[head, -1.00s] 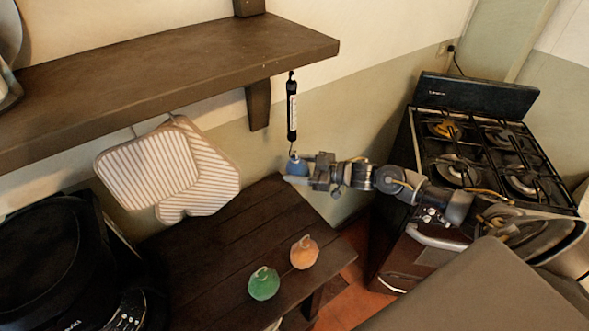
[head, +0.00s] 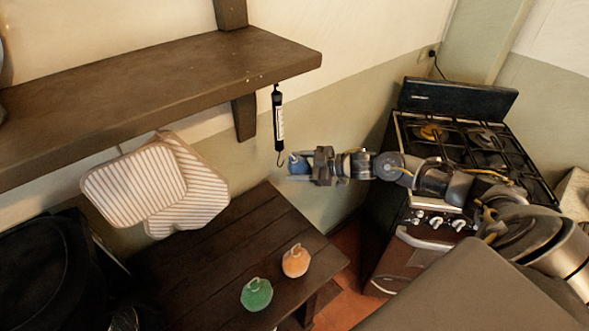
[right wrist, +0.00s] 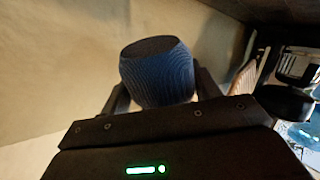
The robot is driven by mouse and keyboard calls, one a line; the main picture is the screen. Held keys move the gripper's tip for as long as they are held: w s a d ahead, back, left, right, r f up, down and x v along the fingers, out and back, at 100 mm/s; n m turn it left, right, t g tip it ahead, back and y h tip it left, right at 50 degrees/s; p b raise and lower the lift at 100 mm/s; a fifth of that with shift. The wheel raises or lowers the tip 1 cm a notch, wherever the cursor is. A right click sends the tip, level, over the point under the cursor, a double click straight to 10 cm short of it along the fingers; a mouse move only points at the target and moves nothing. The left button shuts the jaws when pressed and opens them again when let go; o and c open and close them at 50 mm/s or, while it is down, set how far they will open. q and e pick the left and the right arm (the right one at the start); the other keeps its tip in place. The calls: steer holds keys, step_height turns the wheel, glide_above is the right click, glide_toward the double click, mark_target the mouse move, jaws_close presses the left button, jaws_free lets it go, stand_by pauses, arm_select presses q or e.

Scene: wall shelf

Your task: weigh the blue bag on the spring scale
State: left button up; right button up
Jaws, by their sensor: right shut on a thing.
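The blue bag (head: 297,164) is held in my right gripper (head: 301,166), in front of the wall above the table. In the right wrist view the blue ribbed bag (right wrist: 157,75) sits between the two fingers, with a dark flat face showing. The black spring scale (head: 278,120) hangs from the front end of the shelf. Its hook is at the bottom, just left of the bag in the head view. The bag's loop shows near the hook; they look apart, but the depth between them is hard to tell. My left gripper is not in view.
A green bag (head: 256,295) and an orange bag (head: 296,262) stand on the dark wooden table (head: 225,250). The shelf (head: 160,85) runs above. Striped pads (head: 165,185) hang on the wall. A gas stove (head: 460,140) stands at the right, behind my arm.

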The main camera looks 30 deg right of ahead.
steer(key=shift+w+d+r+b, duration=0.15)
steer(key=shift+d+b, duration=0.15)
steer(key=shift+d, duration=0.7)
steer(key=shift+w+d+f+b, duration=0.15)
steer(key=shift+d+b, duration=0.15)
steer(key=shift+d, duration=0.7)
steer(key=shift+r, duration=0.1)
